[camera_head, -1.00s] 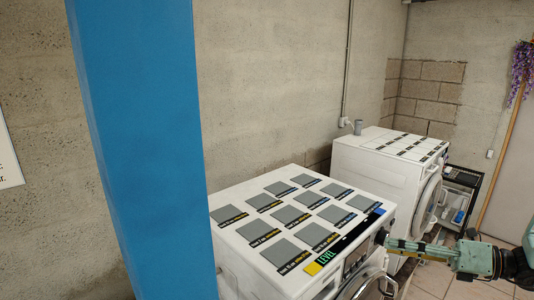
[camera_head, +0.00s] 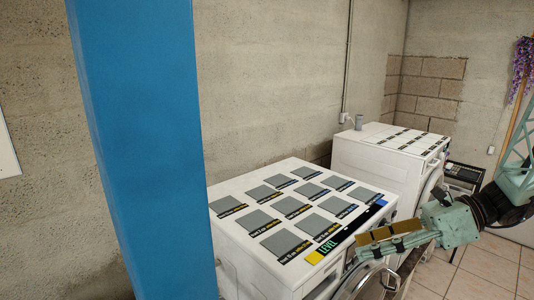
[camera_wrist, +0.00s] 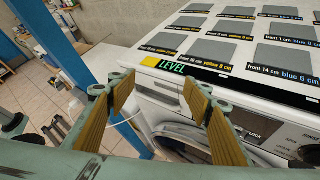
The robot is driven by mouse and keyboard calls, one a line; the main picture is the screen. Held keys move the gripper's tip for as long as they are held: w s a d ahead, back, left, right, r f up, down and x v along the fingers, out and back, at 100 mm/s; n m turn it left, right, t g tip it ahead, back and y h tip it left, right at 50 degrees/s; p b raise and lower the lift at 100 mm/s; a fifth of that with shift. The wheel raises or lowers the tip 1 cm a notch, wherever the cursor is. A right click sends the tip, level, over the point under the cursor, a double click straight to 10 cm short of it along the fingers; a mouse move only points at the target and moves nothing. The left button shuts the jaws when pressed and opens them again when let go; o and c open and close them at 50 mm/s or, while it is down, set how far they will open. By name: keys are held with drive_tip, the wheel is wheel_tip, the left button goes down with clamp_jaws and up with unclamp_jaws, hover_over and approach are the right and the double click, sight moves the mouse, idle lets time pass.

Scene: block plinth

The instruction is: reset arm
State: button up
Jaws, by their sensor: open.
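My gripper (camera_head: 364,243) is at the lower right of the head view, by the front edge of the near white washing machine (camera_head: 228,184). Its jaws are open with nothing between them. In the wrist view my gripper (camera_wrist: 156,84) shows two apart fingers with yellow-brown pads. Beyond them are the machine's front and top corner. The machine's top carries several grey squares (camera_head: 281,243) with black labels in yellow and blue print. A black LEVEL strip (camera_head: 335,242) runs along its front edge. No block shows on the squares.
A second white machine (camera_head: 362,160) with a similar labelled top stands behind. A blue post (camera_head: 140,150) stands at the left of the head view. A dark cart (camera_head: 462,176) stands at the far right. Tiled floor (camera_head: 480,268) is open at lower right.

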drive_tip(key=s+a+r+n+g+h+b, duration=0.1)
drive_tip(key=s+a+n+g+h+b, duration=0.2)
drive_tip(key=s+a+n, duration=0.45)
drive_tip(key=s+d+n+t+h+b, duration=0.1)
drive_tip(key=s+n+h+b, duration=0.3)
drive_tip(key=s+n, duration=0.4)
drive_tip(key=s+d+n+t+h+b, duration=0.2)
drive_tip(key=s+n+h+b, duration=0.3)
drive_tip(key=s, duration=0.9)
drive_tip(key=shift+s+f+n+t+h, duration=0.25)
drive_tip(key=shift+n+t, duration=0.65)
drive_tip(key=shift+n, duration=0.75)
drive_tip(key=shift+d+r, duration=0.1)
drive_tip(key=shift+d, duration=0.05)
